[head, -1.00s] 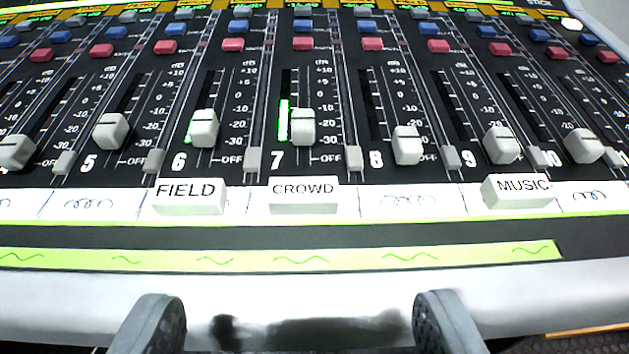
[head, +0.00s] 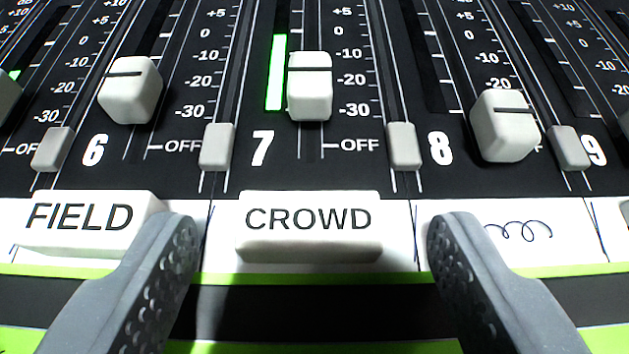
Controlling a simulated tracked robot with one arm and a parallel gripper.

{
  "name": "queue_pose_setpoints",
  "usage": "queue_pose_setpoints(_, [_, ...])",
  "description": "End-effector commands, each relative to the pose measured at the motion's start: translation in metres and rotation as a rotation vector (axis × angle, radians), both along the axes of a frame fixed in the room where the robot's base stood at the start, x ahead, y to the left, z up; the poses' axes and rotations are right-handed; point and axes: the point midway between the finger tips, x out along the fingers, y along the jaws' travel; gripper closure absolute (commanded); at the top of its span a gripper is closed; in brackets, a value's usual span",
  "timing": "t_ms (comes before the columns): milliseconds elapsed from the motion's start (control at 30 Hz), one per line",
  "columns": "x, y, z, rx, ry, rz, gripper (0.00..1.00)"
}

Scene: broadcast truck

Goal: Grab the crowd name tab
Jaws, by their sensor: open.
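The crowd name tab (head: 308,228) is a white block with black lettering CROWD. It sits on the white label strip below fader 7 in the head view. My gripper (head: 315,228) is open, with one grey finger on each side of the tab and visible gaps between them. The left finger's tip lies between the CROWD tab and the FIELD name tab (head: 85,224), overlapping the FIELD tab's right end in the picture. I cannot tell whether that finger touches it.
White fader caps stand above the strip, with the channel 7 cap (head: 310,88) over the tab. Small grey buttons (head: 404,146) sit between channels. A hand-marked blank stretch of label strip (head: 520,232) lies right of my right finger.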

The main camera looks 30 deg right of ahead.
Motion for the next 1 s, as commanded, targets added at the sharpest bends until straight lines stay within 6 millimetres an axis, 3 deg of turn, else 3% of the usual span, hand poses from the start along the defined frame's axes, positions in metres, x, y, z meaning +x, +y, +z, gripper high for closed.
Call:
queue_pose_setpoints(133, [0.000, 0.000, 0.000, 0.000, 0.000, 0.000, 0.36])
queue_pose_setpoints(167, [0.000, 0.000, 0.000, -0.001, 0.000, 0.000, 0.42])
queue_pose_setpoints(300, [0.000, 0.001, 0.000, -0.001, 0.000, 0.000, 0.81])
queue_pose_setpoints(333, [0.000, 0.001, 0.000, -0.001, 0.000, 0.000, 0.84])
queue_pose_setpoints(733, [0.000, 0.001, 0.004, -0.001, 0.000, 0.000, 0.84])
queue_pose_setpoints(1000, [0.000, 0.000, 0.028, -0.005, -0.001, 0.002, 0.84])
